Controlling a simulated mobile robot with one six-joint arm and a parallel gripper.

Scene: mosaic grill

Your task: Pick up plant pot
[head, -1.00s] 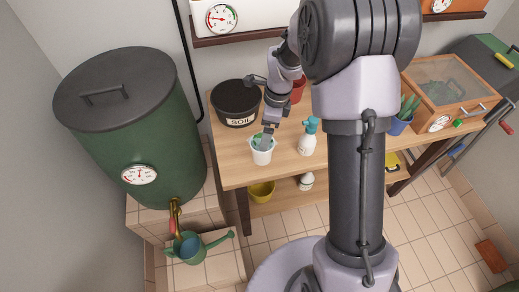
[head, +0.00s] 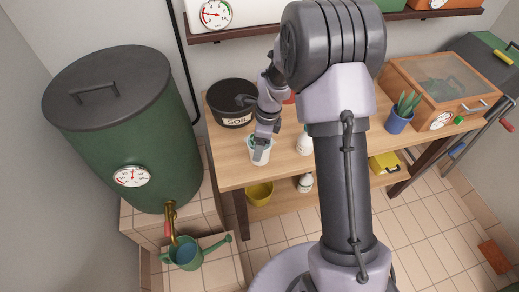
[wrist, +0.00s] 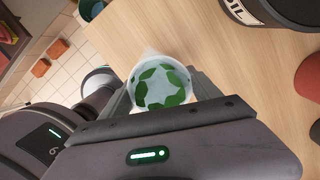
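A small white pot with green patches in its top (head: 260,157) stands on the wooden table near its front left edge. In the wrist view the pot (wrist: 160,85) is seen from above, between my gripper's two fingers (wrist: 160,98). In the head view my gripper (head: 262,146) is lowered over the pot. One finger is on each side of it; I cannot tell whether they press on it. A blue pot with a green spiky plant (head: 399,122) stands farther right on the table, away from my gripper.
A black soil tub (head: 231,104) stands behind the white pot. A white spray bottle (head: 303,145) is to its right, partly hidden by my arm. A wooden box with a clear lid (head: 435,82) is at the right. A large green barrel (head: 110,130) is left of the table.

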